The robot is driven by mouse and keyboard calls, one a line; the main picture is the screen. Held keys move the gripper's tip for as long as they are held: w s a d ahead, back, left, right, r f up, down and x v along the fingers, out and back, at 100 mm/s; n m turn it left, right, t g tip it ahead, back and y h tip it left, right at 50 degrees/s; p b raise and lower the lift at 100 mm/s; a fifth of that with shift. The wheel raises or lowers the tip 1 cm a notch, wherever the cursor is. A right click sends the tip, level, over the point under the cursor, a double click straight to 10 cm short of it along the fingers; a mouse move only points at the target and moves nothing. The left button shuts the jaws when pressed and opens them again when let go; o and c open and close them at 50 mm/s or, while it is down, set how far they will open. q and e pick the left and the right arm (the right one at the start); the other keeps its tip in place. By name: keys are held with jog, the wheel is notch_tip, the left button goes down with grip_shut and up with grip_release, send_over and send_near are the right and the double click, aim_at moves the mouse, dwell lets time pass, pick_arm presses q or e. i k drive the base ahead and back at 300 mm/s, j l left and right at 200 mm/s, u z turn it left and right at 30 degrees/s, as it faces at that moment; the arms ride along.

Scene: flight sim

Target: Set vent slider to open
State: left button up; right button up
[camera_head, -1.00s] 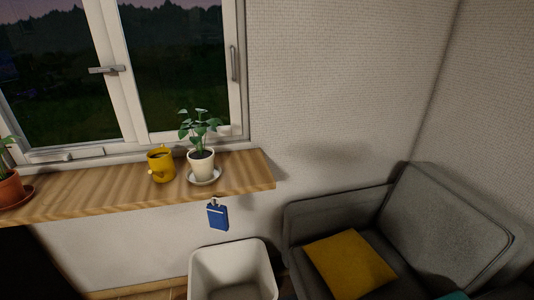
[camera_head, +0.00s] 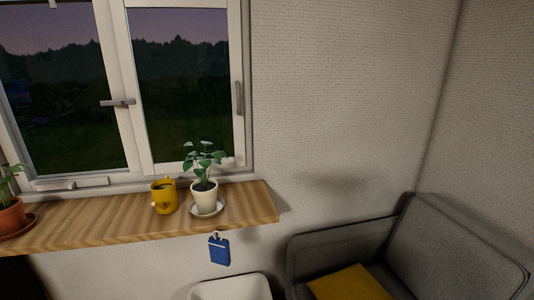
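The window (camera_head: 120,100) is at the upper left, with a grey handle (camera_head: 117,103) on its middle frame and another upright handle (camera_head: 239,98) at its right side. A small pale fitting (camera_head: 72,184) lies along the bottom of the window frame, left of the mug; I cannot tell for certain whether it is the vent slider, or its setting. Neither of my grippers is in view.
A wooden sill (camera_head: 110,218) carries a yellow mug (camera_head: 165,197), a white potted plant (camera_head: 204,195) on a saucer and a terracotta pot (camera_head: 11,217). A blue tag (camera_head: 219,251) hangs below. A white bin (camera_head: 232,288) and grey sofa (camera_head: 455,250) stand lower right.

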aim_at(69, 185)
jog(key=u, duration=1.55)
